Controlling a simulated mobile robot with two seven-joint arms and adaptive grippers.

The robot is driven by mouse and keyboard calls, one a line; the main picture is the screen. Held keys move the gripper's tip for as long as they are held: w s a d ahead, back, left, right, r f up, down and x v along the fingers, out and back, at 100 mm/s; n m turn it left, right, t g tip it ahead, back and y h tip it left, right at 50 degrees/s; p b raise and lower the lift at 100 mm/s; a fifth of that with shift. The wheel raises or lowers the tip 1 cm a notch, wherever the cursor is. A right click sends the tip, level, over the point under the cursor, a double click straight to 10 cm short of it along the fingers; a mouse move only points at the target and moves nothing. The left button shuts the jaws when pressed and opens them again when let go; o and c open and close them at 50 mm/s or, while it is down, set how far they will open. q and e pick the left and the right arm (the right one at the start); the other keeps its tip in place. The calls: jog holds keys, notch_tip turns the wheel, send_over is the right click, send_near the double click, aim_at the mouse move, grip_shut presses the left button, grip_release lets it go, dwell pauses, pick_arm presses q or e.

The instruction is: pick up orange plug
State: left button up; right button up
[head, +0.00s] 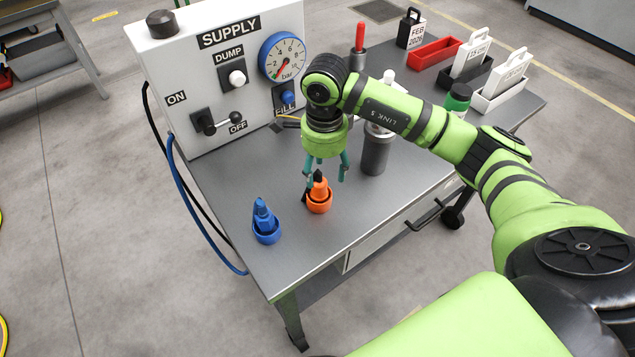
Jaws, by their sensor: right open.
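The orange plug (319,190) stands upright in an orange cup-like holder (319,206) near the front left of the grey table. It has a dark tip. My right gripper (325,178) is above the table, pointing down, with its teal fingers apart around the top of the orange plug. I cannot tell whether the fingers touch it. The gripper looks empty. My left gripper is not in view.
A blue plug (264,216) stands in a blue holder left of the orange one. A dark grey cylinder (375,152) stands close behind on the right. The supply panel (185,80) rises at the back left. The table (285,262) is bare at its front left.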

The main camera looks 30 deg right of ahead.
aim_at(321, 174)
jog(key=f, duration=0.1)
jog(key=f+p, duration=0.1)
jog(key=f, duration=0.1)
jog(key=shift+w+a+f+p, duration=0.2)
jog(key=shift+a+f+p, duration=0.05)
jog(key=shift+f+p, duration=0.1)
jog(key=shift+w+f, duration=0.15)
jog(key=shift+f, duration=0.2)
jog(key=shift+c, duration=0.8)
grip_shut()
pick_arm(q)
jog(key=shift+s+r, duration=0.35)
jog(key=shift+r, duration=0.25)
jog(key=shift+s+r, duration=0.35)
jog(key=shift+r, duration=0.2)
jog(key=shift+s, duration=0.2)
